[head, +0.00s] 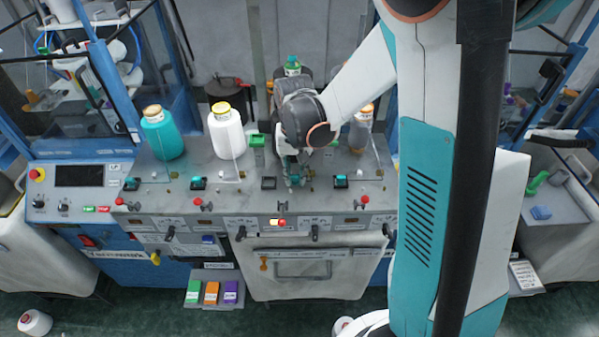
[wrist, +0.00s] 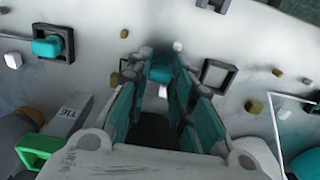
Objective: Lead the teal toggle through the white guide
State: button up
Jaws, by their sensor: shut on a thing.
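My gripper (head: 293,178) is low over the middle of the grey bench, pointing down. In the wrist view its two teal-padded fingers (wrist: 160,84) are closed around a teal piece, the teal toggle (wrist: 160,71), which shows between the tips. The fingers hide most of it, and I cannot tell whether it touches the bench. An empty dark square frame (wrist: 215,75) lies just beside the fingers; it also shows in the head view (head: 268,183), left of the gripper. A small white peg (wrist: 178,46) stands just beyond the tips. I cannot tell whether it is the white guide.
Other teal blocks sit in dark squares, one right of my gripper (head: 341,181). A thin white wire (wrist: 290,99) and several small pegs rise nearby. A teal cone (head: 165,138), a white cone (head: 226,136) and a green block (head: 257,140) stand behind. Red knobs line the front.

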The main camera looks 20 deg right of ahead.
jog(key=shift+w+a, duration=0.35)
jog(key=shift+a, duration=0.55)
jog(key=shift+w+a, duration=0.35)
jog(key=shift+a, duration=0.55)
